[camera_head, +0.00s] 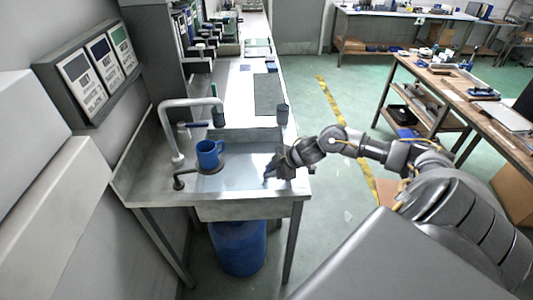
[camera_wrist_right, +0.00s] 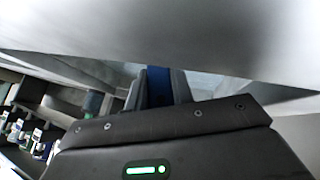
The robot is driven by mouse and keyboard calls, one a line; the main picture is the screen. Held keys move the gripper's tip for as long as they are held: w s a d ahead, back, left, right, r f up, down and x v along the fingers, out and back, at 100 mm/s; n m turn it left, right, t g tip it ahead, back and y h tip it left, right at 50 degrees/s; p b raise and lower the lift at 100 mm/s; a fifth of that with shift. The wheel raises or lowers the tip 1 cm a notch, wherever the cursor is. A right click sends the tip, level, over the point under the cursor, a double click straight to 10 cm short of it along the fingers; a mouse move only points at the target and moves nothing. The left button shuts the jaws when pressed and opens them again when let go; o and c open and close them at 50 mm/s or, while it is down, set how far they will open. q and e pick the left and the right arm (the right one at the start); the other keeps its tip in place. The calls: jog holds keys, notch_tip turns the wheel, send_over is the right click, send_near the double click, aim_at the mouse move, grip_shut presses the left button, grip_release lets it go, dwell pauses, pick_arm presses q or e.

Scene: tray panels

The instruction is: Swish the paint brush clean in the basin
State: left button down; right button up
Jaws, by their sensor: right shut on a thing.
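The basin (camera_head: 236,212) is a metal sink set in the near end of a long counter. My right gripper (camera_head: 272,172) reaches over its right side from the right. In the right wrist view, the gripper (camera_wrist_right: 160,88) is shut on a blue piece (camera_wrist_right: 158,80), which I take to be the handle of the paint brush. In the head view only a small bit of blue shows at the fingertips, low in the basin. The bristles are hidden, and I cannot tell whether they touch the water or the basin floor. My left gripper is out of view.
A blue bucket (camera_head: 238,248) is below.

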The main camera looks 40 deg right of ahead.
pick_arm(q)
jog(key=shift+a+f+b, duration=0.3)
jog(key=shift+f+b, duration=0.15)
jog(key=shift+b, duration=0.05)
pick_arm(e)
jog(key=w+d, duration=0.3)
jog(key=w, duration=0.2)
jog(key=shift+d, duration=0.3)
